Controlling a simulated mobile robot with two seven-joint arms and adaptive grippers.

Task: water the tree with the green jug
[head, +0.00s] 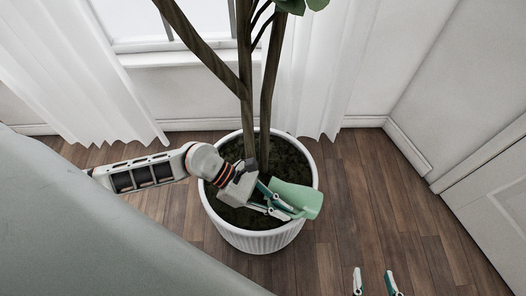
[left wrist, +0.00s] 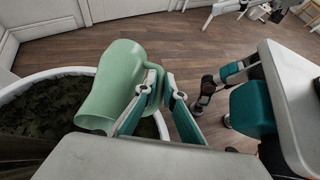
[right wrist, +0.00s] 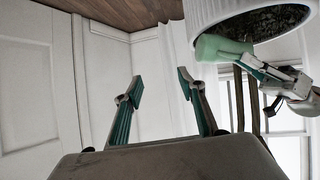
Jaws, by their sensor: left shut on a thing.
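The tree (head: 245,70) has several brown stems and stands in a round white ribbed pot (head: 258,240) filled with dark soil (head: 236,214). My left gripper (head: 282,208) is over the pot and shut on the green jug (head: 298,196). The jug is tilted onto its side above the soil, near the pot's right rim. In the left wrist view the jug (left wrist: 115,80) has its handle between my fingers, with its wide end over the pot. No water is visible. My right gripper (head: 374,284) is open and empty, low at the front right, apart from the pot.
A window with white curtains (head: 325,70) is behind the tree. A white panelled door (head: 500,185) is at the right. A grey-green surface (head: 90,240) fills the lower left. Wooden floor (head: 370,190) right of the pot is clear.

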